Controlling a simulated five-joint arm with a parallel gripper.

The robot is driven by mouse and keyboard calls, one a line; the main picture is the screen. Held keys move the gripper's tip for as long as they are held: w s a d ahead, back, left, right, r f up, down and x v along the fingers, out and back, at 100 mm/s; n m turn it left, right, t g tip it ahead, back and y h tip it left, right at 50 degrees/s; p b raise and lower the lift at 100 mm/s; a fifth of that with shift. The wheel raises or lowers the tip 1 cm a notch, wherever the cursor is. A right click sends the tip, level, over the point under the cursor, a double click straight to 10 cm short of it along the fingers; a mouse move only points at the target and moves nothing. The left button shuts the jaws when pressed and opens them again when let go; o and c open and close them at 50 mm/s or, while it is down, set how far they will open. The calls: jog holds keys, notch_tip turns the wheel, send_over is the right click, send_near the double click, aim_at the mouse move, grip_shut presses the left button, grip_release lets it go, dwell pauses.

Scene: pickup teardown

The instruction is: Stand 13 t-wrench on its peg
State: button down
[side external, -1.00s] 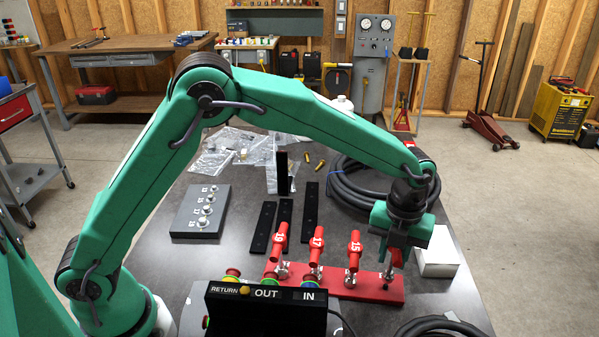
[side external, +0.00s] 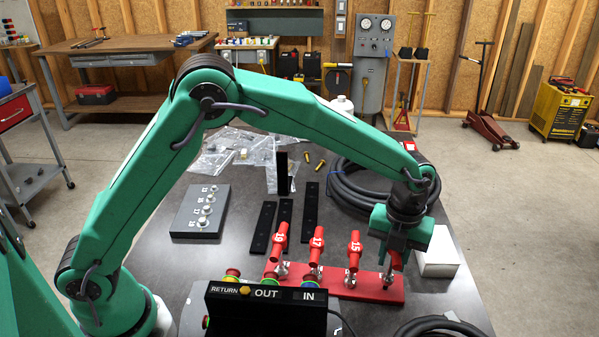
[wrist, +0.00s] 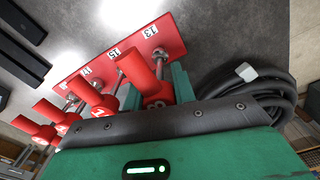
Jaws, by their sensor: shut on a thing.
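My gripper (side external: 394,254) is above the right end of the red rack (side external: 340,286). It is shut on the 13 t-wrench (wrist: 150,75), whose red handle sits between the green fingers in the wrist view. The wrench also shows under the gripper in the side view (side external: 395,263), with its shaft pointing down. Its lower end is close to the peg (wrist: 159,53) beside the label 13 (wrist: 150,32). I cannot tell whether the wrench is around that peg or just above it. Part of the handle is hidden by the gripper.
Red wrenches marked 15 (side external: 354,248), 17 (side external: 316,246) and 19 (side external: 280,238) stand tilted on the rack to the left. A white box (side external: 438,254) is close on the right. A black hose coil (side external: 350,180) lies behind. A button panel (side external: 265,308) stands in front.

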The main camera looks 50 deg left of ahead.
jog(key=shift+f, duration=0.5)
jog(key=shift+f, duration=0.35)
jog(key=shift+f, duration=0.15)
jog(key=c, duration=1.1)
grip_release()
jog(key=shift+r, duration=3.5)
